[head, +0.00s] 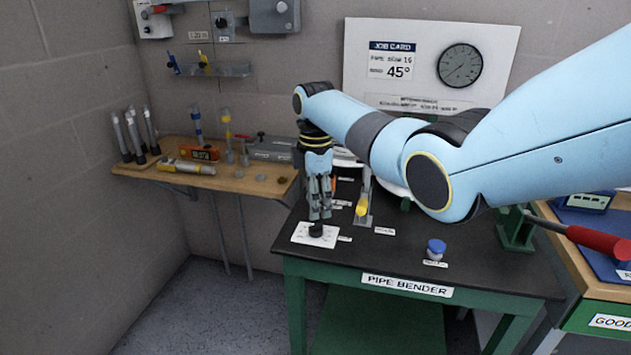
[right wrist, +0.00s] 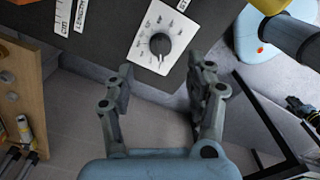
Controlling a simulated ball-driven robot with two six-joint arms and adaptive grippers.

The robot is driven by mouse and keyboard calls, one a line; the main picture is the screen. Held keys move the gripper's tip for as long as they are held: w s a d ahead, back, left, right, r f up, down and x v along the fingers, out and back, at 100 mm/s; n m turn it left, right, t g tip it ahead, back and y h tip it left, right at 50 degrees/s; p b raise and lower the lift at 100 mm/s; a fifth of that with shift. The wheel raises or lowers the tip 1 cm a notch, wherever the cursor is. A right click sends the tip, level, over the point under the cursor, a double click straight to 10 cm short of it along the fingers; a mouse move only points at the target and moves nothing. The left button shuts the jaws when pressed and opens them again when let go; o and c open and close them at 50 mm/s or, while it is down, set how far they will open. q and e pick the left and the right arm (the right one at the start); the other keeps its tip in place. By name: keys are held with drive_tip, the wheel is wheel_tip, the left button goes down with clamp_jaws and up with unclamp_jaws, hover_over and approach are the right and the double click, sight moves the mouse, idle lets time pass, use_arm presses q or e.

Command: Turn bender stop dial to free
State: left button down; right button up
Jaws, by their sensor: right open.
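The stop dial is a dark round knob (right wrist: 160,44) on a white marked plate (right wrist: 141,55). In the head view the knob (head: 316,230) and plate (head: 300,236) lie at the front left corner of the pipe bender table. In the right wrist view, a white pointer line on the knob points toward the plate's lower edge. The plate's lettering is too small to read. My right gripper (head: 319,216) points down over the dial. In the right wrist view its fingers (right wrist: 160,80) are open and empty, with the knob beyond the fingertips. My left gripper is not in view.
The dark pipe bender table (head: 400,263) carries a yellow-handled part (head: 362,207) and a blue-capped knob (head: 436,248) right of the dial. A wooden shelf (head: 230,182) with tools stands at the left. A job card (head: 392,60) at the back reads 45°.

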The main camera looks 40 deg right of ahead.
wheel_tip(320, 180, up, 5)
drive_tip(key=shift+r, duration=0.1)
idle(0.6)
